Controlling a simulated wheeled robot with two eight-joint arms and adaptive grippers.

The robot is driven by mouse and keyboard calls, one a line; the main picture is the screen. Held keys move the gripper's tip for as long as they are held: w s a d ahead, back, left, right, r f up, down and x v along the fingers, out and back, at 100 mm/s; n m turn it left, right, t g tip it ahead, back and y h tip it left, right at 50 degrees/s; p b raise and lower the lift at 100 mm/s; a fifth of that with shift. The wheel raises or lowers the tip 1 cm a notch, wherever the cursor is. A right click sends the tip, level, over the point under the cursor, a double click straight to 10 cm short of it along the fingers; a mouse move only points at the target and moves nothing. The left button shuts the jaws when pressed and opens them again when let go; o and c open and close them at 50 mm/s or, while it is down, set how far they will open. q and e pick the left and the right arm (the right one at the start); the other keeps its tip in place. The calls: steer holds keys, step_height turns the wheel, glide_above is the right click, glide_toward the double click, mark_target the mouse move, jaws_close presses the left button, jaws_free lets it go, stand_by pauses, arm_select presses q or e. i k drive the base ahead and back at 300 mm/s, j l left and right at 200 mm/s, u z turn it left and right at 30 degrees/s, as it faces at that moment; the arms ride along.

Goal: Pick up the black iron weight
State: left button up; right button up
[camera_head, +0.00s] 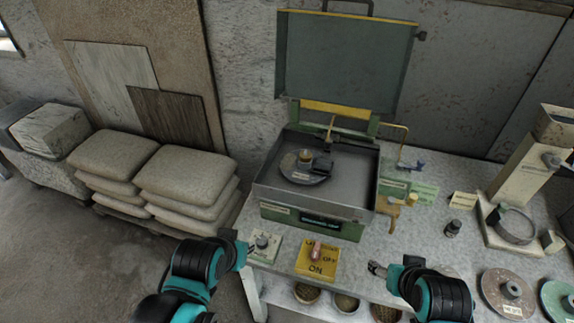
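A small dark, knobbed object (452,228) stands on the bench right of the machine and looks like a black iron weight. Another black block (322,164) sits on the round plate inside the open machine; I cannot tell for certain which is the iron weight. My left gripper (242,249) is at the bench's front left edge, beside a small dial plate. My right gripper (377,268) is over the front of the bench, right of the yellow switch plate, apart from both dark objects. The finger gaps are too small to read. No held object shows in either gripper.
The green machine (313,225) has its lid (345,62) raised. The yellow ON/OFF switch plate (317,260) lies before it. Stacked sacks (185,178) stand left. The bench between machine and stand is partly clear.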

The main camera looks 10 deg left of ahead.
mark_target(451, 230)
steer(key=z, duration=1.2)
steer(key=u, duration=1.5)
steer(key=l+u, duration=0.4)
steer(key=l, duration=1.1)
